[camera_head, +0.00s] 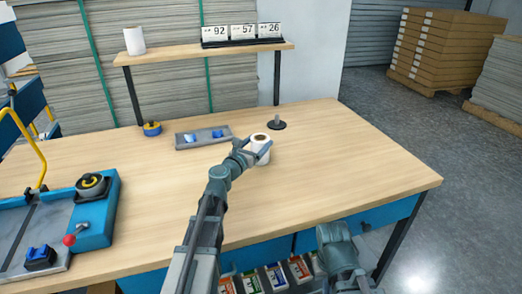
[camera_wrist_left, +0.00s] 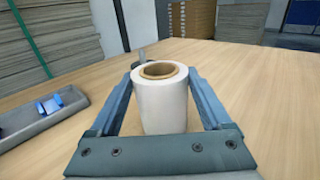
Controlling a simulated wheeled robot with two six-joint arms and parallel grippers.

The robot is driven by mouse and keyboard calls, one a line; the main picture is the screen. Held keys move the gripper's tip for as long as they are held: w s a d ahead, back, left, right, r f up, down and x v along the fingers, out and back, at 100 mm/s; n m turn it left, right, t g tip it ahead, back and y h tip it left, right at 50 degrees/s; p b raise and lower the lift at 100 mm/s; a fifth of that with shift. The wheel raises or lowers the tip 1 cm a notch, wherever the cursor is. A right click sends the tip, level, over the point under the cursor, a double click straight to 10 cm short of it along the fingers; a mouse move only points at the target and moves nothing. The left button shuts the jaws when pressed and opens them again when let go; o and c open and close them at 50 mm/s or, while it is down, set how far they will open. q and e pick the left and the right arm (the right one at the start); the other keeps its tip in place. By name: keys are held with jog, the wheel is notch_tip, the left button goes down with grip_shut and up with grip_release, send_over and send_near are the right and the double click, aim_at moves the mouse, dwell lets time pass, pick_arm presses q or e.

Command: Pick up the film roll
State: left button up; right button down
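The film roll (camera_head: 261,152) is a white upright cylinder with a brown core, standing on the wooden table. In the left wrist view the roll (camera_wrist_left: 161,103) is between the two fingers of my left gripper (camera_wrist_left: 161,75). The fingertips lie close along its left and right sides, and bare wood shows between the roll and the finger bases. I cannot tell whether the fingertips press on it. In the head view my left gripper (camera_head: 257,146) reaches the roll from the front left. Part of my right arm shows at the bottom, but its gripper cannot be made out.
A grey tray (camera_head: 204,143) with blue pieces, a blue and yellow tape piece (camera_head: 152,128) and a dark spindle (camera_head: 276,124) stand behind the roll. A blue machine (camera_head: 97,215) is at left. The right table side is clear.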

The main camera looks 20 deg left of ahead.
pick_arm(q)
jog(key=c, duration=0.9)
jog(key=shift+r, duration=0.2)
